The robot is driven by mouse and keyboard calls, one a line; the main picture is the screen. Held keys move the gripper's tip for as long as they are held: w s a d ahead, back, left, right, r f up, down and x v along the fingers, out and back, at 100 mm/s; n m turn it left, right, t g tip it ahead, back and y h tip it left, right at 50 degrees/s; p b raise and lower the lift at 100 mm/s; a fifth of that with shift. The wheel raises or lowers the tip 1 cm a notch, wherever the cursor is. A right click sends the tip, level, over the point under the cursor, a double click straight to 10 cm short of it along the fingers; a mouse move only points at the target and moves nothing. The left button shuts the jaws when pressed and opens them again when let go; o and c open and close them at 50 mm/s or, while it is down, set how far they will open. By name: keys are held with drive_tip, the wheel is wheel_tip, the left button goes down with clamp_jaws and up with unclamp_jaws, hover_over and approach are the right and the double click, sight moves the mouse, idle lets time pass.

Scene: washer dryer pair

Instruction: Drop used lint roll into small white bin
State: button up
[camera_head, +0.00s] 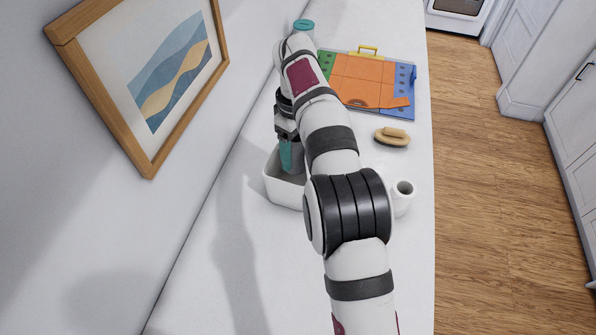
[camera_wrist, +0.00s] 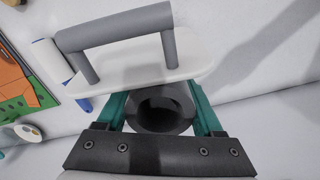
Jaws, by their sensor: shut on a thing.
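The small white bin (camera_head: 283,191) stands on the white counter in the head view, partly hidden behind my arm. My gripper (camera_head: 291,154) points down at the bin's far side, and its teal fingers overlap the opening; how deep they sit is unclear. In the wrist view my gripper (camera_wrist: 160,112) is shut on a dark grey hollow roll (camera_wrist: 160,121), held between both fingers with its round end facing the camera. I take this as the used lint roll.
A white hollow cylinder (camera_head: 402,194) stands right of the bin. A tan brush (camera_head: 392,137) and a colourful board (camera_head: 365,80) lie farther back. A framed picture (camera_head: 150,75) hangs left.

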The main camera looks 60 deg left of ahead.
drive_tip(key=o, duration=1.6)
drive_tip(key=shift+c, duration=0.2)
wheel_tip(320, 180, up, 8)
drive_tip(key=shift+f, duration=0.2)
